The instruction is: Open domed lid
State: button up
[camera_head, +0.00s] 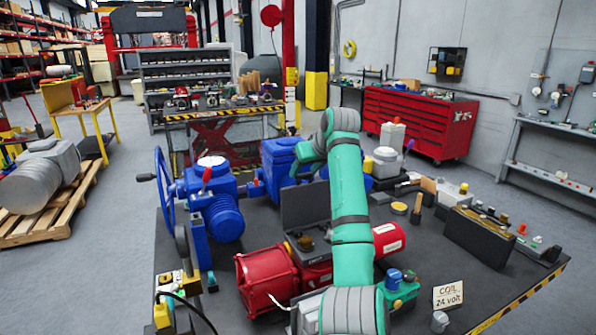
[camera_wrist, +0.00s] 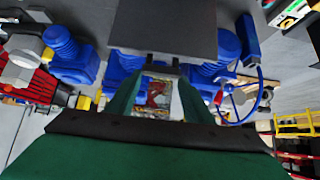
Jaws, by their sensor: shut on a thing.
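A dark flat panel (camera_head: 297,205) stands upright at the back of a small dark case holding brass-coloured pieces, on the table beside my green arm. It shows no clear dome. In the wrist view, which looks upside down, a dark plate (camera_wrist: 163,28), apparently the same panel, fills the top middle. My gripper (camera_wrist: 157,74) has its green fingers together at the plate's edge and is shut on it. The exact contact is hard to see. In the head view the fingers are hidden or too small to make out.
Blue valve actuators (camera_head: 224,215) with a handwheel (camera_head: 164,195) stand behind and left of the panel. A red cylinder actuator (camera_head: 268,278) lies in front. A dark grey box (camera_head: 482,238) and small parts crowd the right. The dark table top (camera_head: 440,275) has some bare room at front right.

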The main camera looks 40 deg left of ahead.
jog(key=shift+w+a+r, duration=0.1)
jog(key=shift+r, duration=0.4)
jog(key=o, duration=1.5)
jog(key=shift+f, duration=0.25)
jog(key=v, duration=1.1)
